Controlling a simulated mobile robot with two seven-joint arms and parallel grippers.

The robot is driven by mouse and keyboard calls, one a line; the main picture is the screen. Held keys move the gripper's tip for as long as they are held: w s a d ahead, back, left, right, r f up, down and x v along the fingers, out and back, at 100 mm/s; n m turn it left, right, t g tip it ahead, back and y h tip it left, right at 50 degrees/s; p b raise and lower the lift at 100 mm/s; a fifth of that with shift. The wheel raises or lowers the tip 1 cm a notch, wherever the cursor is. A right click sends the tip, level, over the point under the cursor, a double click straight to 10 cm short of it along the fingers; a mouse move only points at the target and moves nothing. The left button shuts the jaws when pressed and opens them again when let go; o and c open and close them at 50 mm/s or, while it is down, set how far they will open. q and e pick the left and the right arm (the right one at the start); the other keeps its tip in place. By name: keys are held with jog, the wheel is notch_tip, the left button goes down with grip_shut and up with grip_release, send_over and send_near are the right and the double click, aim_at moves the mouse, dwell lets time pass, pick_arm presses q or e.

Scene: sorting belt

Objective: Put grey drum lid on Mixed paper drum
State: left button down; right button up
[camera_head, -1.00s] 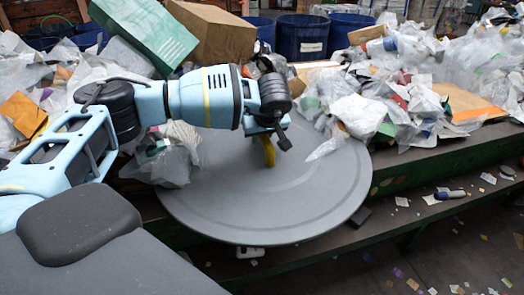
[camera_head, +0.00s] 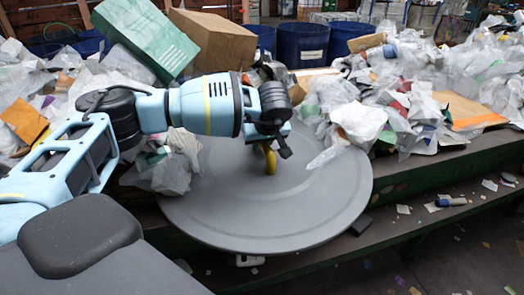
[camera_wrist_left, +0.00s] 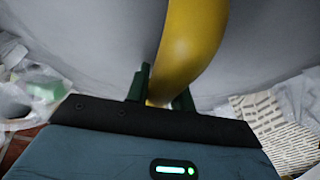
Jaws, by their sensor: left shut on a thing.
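The grey drum lid (camera_head: 320,205) is a large flat disc at the front of the belt, overhanging its front edge. It has a yellow handle (camera_head: 270,160) on top; in the wrist view the handle (camera_wrist_left: 190,45) rises between the dark green fingers. My left gripper (camera_head: 271,147) is shut on this handle from above. Several blue drums stand open at the back; the middle one (camera_head: 302,42) has a white label too small to read, so I cannot tell which is the Mixed paper drum. My right gripper is not in view.
Crumpled paper and plastic heap (camera_head: 390,110) the belt right of and behind the lid. A green box (camera_head: 145,38) and a brown carton (camera_head: 212,40) stand behind my left arm. A lower green-edged ledge (camera_head: 410,220) runs along the front, with scraps on it.

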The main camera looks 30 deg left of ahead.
pick_arm(q)
notch_tip(320, 180, up, 10)
jog(key=shift+r, duration=0.25)
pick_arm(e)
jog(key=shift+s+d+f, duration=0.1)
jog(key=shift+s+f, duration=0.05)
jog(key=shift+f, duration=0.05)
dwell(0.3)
